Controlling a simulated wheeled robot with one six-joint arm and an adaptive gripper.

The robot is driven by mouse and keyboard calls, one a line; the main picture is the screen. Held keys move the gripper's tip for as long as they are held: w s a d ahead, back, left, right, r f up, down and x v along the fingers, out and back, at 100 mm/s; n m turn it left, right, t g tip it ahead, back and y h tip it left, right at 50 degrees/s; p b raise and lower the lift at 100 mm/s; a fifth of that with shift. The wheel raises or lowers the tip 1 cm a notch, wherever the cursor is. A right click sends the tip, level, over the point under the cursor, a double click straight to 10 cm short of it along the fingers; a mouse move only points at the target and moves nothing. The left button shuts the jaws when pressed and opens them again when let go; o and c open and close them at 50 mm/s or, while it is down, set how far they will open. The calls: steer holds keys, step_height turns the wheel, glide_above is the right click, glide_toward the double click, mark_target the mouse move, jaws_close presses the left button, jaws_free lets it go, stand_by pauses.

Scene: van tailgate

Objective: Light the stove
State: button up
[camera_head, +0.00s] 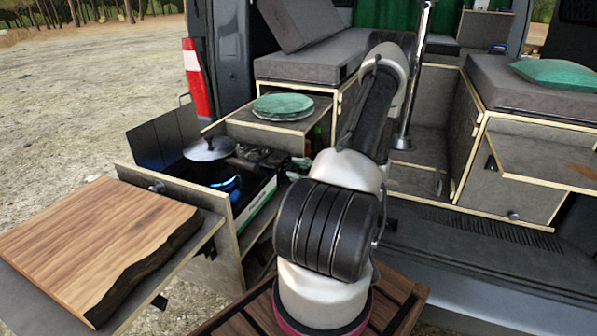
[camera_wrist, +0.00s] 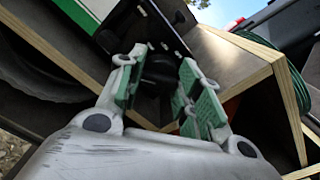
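The camping stove (camera_head: 268,185) sits in a pulled-out drawer at the van's tail, its dark lid raised behind it. The fingers look open, with small gaps beside the knob. In the head view, my arm hides most of the gripper.
A wooden cutting board (camera_head: 98,238) lies on the side shelf at left. Green plates (camera_head: 283,104) rest on the cabinet top behind the stove. In the wrist view, a plywood edge (camera_wrist: 243,70) stands close right of my fingers.

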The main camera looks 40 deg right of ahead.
steer(key=shift+o, duration=0.6)
steer(key=v, duration=1.2)
steer(key=shift+f, duration=0.1)
stand_by(1.4)
